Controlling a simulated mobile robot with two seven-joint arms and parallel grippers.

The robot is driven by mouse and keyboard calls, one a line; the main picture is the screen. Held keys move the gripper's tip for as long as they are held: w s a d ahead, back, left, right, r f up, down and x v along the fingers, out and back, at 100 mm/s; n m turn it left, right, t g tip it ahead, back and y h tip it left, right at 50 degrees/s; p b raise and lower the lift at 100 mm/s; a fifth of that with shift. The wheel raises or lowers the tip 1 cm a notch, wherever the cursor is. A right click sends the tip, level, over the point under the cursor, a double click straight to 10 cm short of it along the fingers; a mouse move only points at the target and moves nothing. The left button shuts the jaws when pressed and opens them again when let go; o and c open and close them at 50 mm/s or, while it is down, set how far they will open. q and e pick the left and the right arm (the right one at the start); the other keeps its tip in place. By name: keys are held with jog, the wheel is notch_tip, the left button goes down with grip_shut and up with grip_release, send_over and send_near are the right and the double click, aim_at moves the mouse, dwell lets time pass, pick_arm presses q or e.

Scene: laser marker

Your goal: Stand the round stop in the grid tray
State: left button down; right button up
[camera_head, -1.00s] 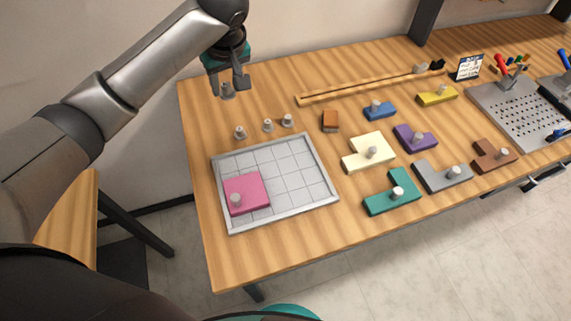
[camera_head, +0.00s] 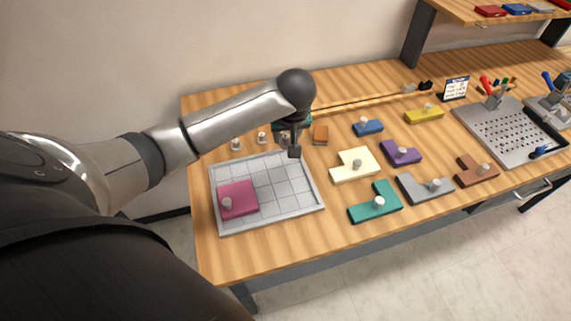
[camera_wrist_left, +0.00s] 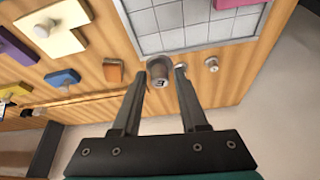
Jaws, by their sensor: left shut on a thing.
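The grid tray (camera_head: 268,227) is a pale framed board; a pink piece with a knob (camera_head: 238,198) lies in its near-left corner. My left gripper (camera_head: 295,152) is shut on a small grey round stop (camera_wrist_left: 158,72), above the tray's far right part. In the left wrist view the gripper (camera_wrist_left: 160,75) has the stop between its fingertips, its marked end toward the camera, overlapping the tray's edge (camera_wrist_left: 190,48). I cannot tell its height above the tray. Similar stops (camera_head: 236,144) stand behind the tray, one partly hidden by my arm. My right gripper is not in view.
An orange block (camera_head: 320,135) lies just behind the tray's far right corner. Cream (camera_head: 355,165), teal (camera_head: 375,203), purple, blue, grey, brown and yellow knobbed pieces lie to the right. A perforated metal plate (camera_head: 505,130) is farther right. Most grid cells are bare.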

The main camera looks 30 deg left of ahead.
pick_arm(q)
jog(key=b, duration=0.1)
send_over(286, 170)
jog(key=s, duration=0.1)
jog(key=f, duration=0.5)
jog(key=d+f, duration=0.1)
jog(key=f, duration=0.1)
jog(key=shift+f, duration=0.3)
notch_tip(286, 170, down, 4)
jog(key=shift+r+b, duration=0.25)
jog(key=shift+b, duration=0.2)
jog(key=shift+f, duration=0.3)
jog(key=shift+f, duration=0.1)
jog(key=shift+c, duration=2.2)
grip_release()
jog(key=p+v, duration=0.2)
jog(key=v, duration=1)
jog(key=shift+p, duration=0.4)
jog(key=shift+s, duration=0.1)
